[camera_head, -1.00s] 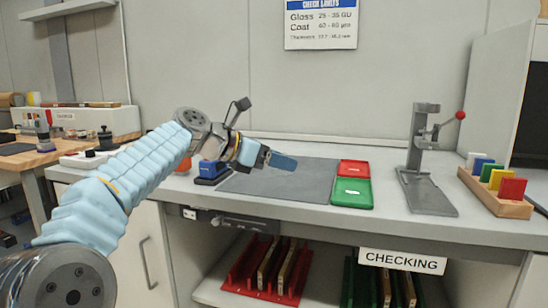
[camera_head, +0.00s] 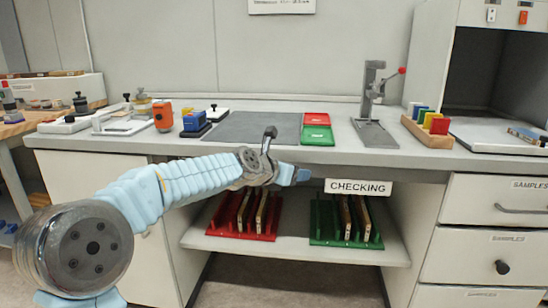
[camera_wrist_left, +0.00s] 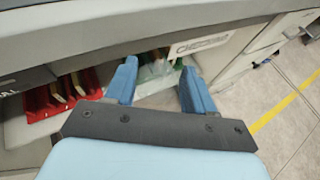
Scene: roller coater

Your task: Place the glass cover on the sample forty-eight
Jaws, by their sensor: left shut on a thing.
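My left gripper (camera_head: 297,175) is in front of the bench's front edge, left of the CHECKING label. In the left wrist view its blue fingers (camera_wrist_left: 160,88) stand apart with a clear, pale piece between them, which looks like the glass cover (camera_wrist_left: 153,70). The glass cover cannot be made out in the head view. A flat panel (camera_head: 527,135) lies at the far right in the open booth; no number is legible on it, so I cannot tell whether it is sample forty-eight. My right gripper is not in view.
A grey mat (camera_head: 255,129), red tray (camera_head: 316,118) and green tray (camera_head: 318,136) lie on the bench. A lever stand (camera_head: 373,105) and block rack (camera_head: 428,133) stand farther right. Below are red (camera_head: 240,235) and green (camera_head: 345,240) racks holding panels. Sample drawers (camera_head: 490,203) are at right.

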